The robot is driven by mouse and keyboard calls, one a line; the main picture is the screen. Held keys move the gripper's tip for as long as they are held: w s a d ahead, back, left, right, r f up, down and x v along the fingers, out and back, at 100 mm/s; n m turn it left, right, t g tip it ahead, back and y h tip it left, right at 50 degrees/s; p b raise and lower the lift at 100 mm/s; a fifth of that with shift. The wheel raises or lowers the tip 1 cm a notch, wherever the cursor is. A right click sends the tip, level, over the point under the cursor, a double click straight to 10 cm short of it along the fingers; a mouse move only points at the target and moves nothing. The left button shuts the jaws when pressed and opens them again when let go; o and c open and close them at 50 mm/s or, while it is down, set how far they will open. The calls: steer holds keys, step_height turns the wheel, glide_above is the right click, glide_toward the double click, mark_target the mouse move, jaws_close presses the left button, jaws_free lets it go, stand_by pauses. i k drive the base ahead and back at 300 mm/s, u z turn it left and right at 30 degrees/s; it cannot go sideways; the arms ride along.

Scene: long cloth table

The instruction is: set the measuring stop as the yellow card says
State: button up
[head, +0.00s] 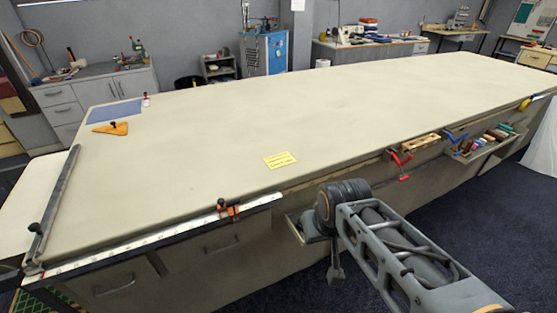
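The yellow card (280,159) lies flat on the cloth table (300,115), near the front edge; its lines are too small to read. The measuring stop (229,211), orange and black, sits on the pale measuring rail (150,238) along the table's front edge, towards the rail's right end. The rail's marks are too small to read. My gripper (336,277) hangs in front of the table, right of the stop and apart from it, pointing down. Its fingers are small and dark, and I cannot tell whether they are open or shut. I see nothing held in it.
A grey bar (55,205) runs along the left end. An orange triangle (110,128) and a blue sheet (114,112) lie at the back left. Red clamps (401,162), a blue clamp (455,137) and an open tray (485,148) line the front right. The tabletop middle is clear.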

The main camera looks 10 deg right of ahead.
mark_target(222, 208)
steer(key=k, duration=0.5)
steer(key=u, duration=0.8)
steer(key=i, duration=1)
steer(key=u, duration=0.55)
